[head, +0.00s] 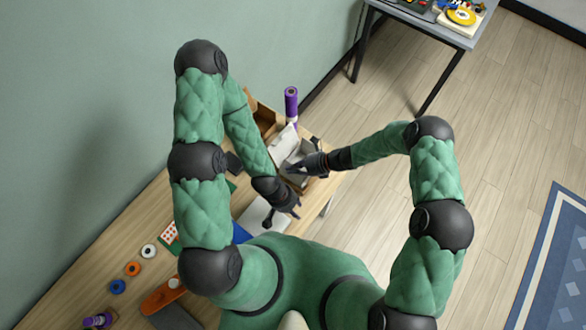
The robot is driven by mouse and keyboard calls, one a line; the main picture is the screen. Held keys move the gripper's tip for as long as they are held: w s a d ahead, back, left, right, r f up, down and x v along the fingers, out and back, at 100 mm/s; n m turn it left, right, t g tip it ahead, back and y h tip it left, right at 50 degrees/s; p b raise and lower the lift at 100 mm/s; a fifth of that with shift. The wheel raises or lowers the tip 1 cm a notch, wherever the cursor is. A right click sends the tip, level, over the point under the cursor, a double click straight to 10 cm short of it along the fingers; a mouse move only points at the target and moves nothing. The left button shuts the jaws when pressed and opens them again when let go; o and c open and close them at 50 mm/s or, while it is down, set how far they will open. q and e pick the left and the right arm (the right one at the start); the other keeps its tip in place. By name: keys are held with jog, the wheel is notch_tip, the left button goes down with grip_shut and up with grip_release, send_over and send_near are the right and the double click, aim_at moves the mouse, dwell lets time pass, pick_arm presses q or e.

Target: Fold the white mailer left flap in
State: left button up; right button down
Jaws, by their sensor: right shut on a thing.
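The white mailer (284,141) is an open box near the far end of the wooden table, with a pale flap standing up at its back. Its near side is partly hidden by my grippers. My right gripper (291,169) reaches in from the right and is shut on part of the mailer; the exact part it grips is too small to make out. My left gripper (283,217) is lower, on the near side of the mailer, with its fingers apart and apparently empty. My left forearm hides the mailer's left side.
A purple bottle (291,104) stands behind the mailer, beside a brown open box (262,112). Tape rolls (133,268) and an orange tool (163,296) lie on the table's near left. A wall borders the left; open floor lies right.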

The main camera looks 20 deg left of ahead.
dwell(0.3)
jog(key=c, duration=1.3)
grip_release()
jog(key=shift+c, duration=0.2)
jog(key=shift+d, duration=0.1)
jog(key=v, duration=1.2)
